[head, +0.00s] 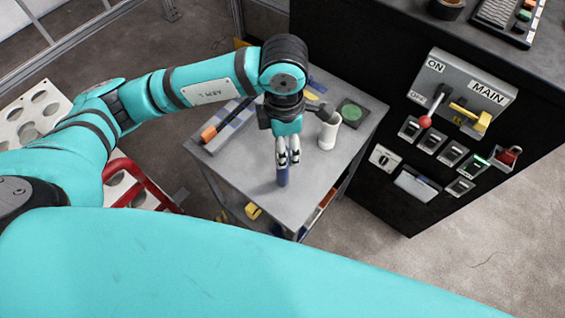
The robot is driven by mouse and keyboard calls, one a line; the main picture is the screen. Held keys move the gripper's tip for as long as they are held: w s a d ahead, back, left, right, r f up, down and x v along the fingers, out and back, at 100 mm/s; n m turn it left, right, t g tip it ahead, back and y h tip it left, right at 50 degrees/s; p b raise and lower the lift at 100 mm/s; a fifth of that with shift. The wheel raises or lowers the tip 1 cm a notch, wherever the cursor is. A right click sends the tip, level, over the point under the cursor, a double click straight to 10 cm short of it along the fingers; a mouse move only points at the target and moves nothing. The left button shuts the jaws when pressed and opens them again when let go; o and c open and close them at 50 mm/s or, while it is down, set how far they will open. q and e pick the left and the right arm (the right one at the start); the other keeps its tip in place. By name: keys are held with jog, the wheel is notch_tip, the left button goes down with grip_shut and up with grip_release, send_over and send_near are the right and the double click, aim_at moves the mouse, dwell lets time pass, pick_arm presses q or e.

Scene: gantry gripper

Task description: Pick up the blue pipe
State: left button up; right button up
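The blue pipe (283,177) shows as a short dark-blue cylinder near the front of the small grey table (240,170). Its upper part is hidden by the fingers of my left gripper (288,157). My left gripper points down over the table, with its two fingertips a small gap apart at the pipe's upper end. I cannot tell whether the fingers press on the pipe or only stand beside it. I cannot tell whether the pipe's lower end touches the table. My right gripper is out of view.
A white cylinder (329,133) stands close to the right of my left gripper. A green round pad (351,112) lies behind it, and an orange-tipped tool (212,131) lies at the left. A black control cabinet (375,185) with switches (430,119) stands at the right.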

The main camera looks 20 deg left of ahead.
pick_arm(q)
notch_tip(320, 180, down, 4)
jog(key=shift+r+p, duration=0.25)
jog(key=shift+p, duration=0.1)
jog(key=f+p, duration=0.1)
jog(key=f, duration=0.1)
jog(key=f+p, duration=0.1)
jog(key=f, duration=0.2)
jog(key=shift+w+a+f+p, duration=0.15)
jog(key=shift+w+f+p, duration=0.05)
jog(key=shift+f+p, duration=0.1)
grip_shut()
jog(key=shift+r, duration=0.15)
